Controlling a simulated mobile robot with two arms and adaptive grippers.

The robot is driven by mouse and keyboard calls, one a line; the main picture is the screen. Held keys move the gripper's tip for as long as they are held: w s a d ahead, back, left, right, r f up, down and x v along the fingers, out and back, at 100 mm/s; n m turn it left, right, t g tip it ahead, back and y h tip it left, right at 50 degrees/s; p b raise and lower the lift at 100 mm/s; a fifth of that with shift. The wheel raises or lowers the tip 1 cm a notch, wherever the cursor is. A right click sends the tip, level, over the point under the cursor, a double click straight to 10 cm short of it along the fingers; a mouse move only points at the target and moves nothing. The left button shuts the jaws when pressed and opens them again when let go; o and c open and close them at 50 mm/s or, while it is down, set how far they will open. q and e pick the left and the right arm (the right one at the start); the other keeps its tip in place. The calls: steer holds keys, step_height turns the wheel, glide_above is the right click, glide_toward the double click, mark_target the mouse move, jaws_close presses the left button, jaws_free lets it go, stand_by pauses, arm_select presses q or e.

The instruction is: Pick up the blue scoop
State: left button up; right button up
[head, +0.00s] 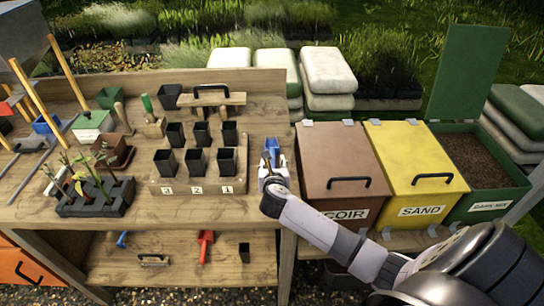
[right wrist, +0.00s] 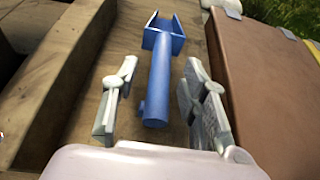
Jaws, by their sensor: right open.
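The blue scoop (right wrist: 159,82) lies on the wooden bench top (right wrist: 108,50), its tray end pointing away from my wrist. In the head view the scoop (head: 271,148) shows just beyond my right gripper (head: 273,168), near the bench's right end. In the right wrist view my right gripper (right wrist: 158,100) is open. Its two fingers stand one on each side of the scoop's handle, with gaps on both sides. I cannot tell how high the fingers are above the bench. My left gripper is not in view.
A brown COIR bin (head: 340,160) stands right of the bench, then a yellow SAND bin (head: 412,165) and an open green bin (head: 485,190). A board with several black pots (head: 196,161) sits left of the scoop. A raised wooden edge (right wrist: 60,75) runs left of it in the wrist view.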

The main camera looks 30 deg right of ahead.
steer(key=shift+w+d+f, duration=0.25)
steer(key=shift+w, duration=0.2)
steer(key=shift+c, duration=0.5)
jaws_close()
